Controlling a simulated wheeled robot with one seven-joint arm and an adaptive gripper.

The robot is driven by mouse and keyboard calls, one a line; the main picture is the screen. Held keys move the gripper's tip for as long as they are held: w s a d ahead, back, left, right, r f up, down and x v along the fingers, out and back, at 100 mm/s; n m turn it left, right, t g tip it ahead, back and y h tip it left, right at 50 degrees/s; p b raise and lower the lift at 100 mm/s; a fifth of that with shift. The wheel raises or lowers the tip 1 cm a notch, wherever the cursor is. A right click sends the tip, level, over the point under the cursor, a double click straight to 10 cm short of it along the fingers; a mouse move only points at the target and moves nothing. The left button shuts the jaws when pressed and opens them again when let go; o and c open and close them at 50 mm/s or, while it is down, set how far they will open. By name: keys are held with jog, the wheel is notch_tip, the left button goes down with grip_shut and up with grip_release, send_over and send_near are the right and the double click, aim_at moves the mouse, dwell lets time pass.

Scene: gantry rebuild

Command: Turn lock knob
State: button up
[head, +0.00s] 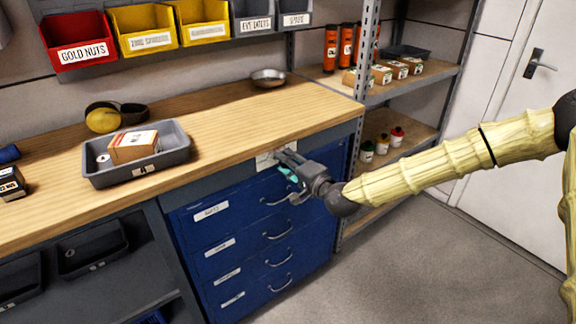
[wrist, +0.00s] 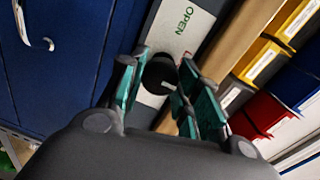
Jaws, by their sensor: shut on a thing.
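The black lock knob (wrist: 160,70) sits on a pale plate (wrist: 178,28) marked OPEN in green. In the head view the plate (head: 265,161) is at the top of the blue drawer cabinet (head: 212,232), just under the bench top. My gripper (head: 284,166) is at the plate and hides the knob in this view. In the wrist view the teal-padded fingers of my gripper (wrist: 160,82) stand on either side of the knob, shut on it. Its lower part is hidden between the fingers.
The wooden bench top (head: 220,108) overhangs close above my gripper. A grey tray (head: 173,165) holding a box stands on the bench at left. Drawer handles (head: 278,233) stick out below. A shelf rack (head: 352,140) stands close on the right. The floor in front is clear.

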dwell(0.4)
jog(key=o, duration=1)
jog(key=shift+o, duration=0.2)
jog(key=v, duration=1.2)
